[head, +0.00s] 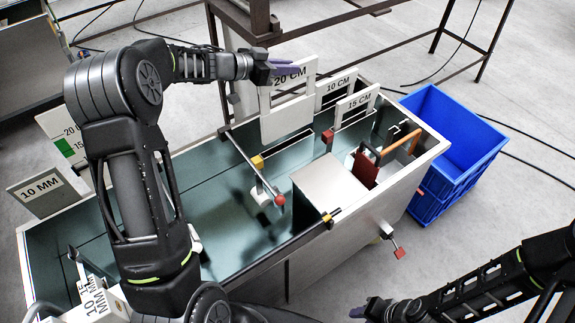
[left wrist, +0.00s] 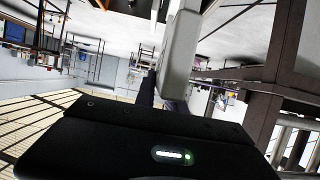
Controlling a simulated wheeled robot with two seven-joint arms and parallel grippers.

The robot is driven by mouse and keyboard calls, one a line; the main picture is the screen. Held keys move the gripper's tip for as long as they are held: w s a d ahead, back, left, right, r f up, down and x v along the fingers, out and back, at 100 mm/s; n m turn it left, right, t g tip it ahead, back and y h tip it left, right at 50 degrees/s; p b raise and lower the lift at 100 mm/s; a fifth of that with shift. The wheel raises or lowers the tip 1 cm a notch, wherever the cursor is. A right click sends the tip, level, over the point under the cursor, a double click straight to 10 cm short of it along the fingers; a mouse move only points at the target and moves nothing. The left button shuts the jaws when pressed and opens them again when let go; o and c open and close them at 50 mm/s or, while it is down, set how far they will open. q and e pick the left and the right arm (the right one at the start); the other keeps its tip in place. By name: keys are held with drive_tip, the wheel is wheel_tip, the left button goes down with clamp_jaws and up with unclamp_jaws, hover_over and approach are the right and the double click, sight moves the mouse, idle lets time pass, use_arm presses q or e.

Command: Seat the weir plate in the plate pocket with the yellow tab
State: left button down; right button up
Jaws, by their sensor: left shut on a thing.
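My left gripper (head: 282,69) is shut on the top of a pale weir plate (head: 287,122) marked "20 CM". It holds the plate upright at the tank's back side; whether the plate touches the tank is unclear. In the left wrist view the plate (left wrist: 179,55) shows edge-on as a pale bar. Another yellow tab (head: 327,217) is on the front rim. The pocket slots are hard to make out. My right gripper (head: 372,309) is at the bottom edge, its jaws unclear.
The tank (head: 425,158) holds teal water. Plates marked "10 CM" (head: 336,88) and "15 CM" (head: 357,103) stand right of the held plate. A red tab (head: 327,136) is near them. A blue crate (head: 448,135) stands right; a dark frame rises behind.

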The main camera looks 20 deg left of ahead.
sight(261, 121)
use_arm(q)
wheel_tip(261, 121, down, 14)
drive_tip(key=shift+f+b, duration=0.1)
drive_tip(key=shift+b, duration=0.6)
drive_tip(key=shift+f, duration=1.9)
drive_tip(key=c, duration=1.4)
unclamp_jaws()
drive_tip(key=shift+s, duration=0.1)
drive_tip(key=v, duration=1.2)
